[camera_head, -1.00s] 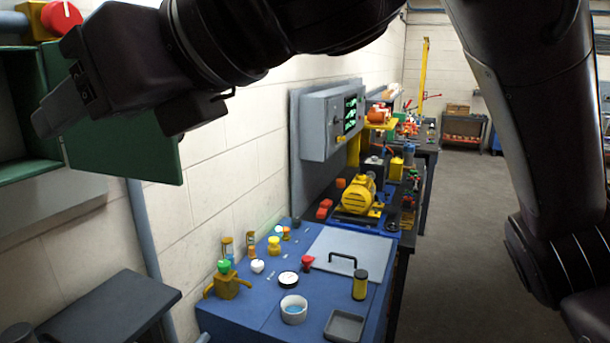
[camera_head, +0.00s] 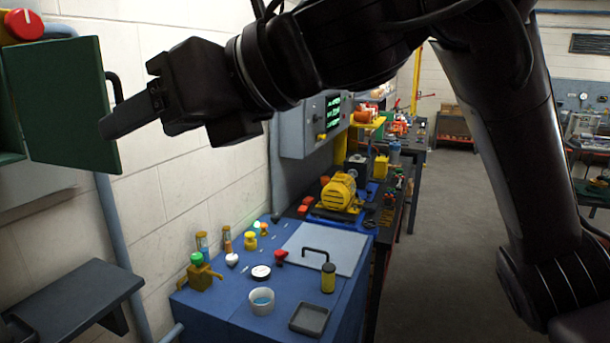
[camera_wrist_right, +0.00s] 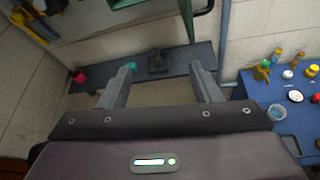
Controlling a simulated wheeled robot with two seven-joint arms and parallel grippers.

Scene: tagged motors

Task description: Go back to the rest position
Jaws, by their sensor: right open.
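My right gripper (camera_head: 132,113) reaches in from the right across the top of the head view. It hangs in the air, pointing left, beside the open green cabinet door (camera_head: 62,105). In the right wrist view its two fingers (camera_wrist_right: 158,88) are spread apart with nothing between them. A dark shelf (camera_wrist_right: 150,68) lies beyond and below the fingers. My left gripper is not in view.
A blue workbench (camera_head: 225,300) holds a white cup (camera_head: 262,301), a grey tray (camera_head: 309,319) and small parts. A yellow motor (camera_head: 340,191) stands farther back. A grey wall box (camera_head: 307,127) is behind my arm. Open floor (camera_head: 440,230) lies right of the benches.

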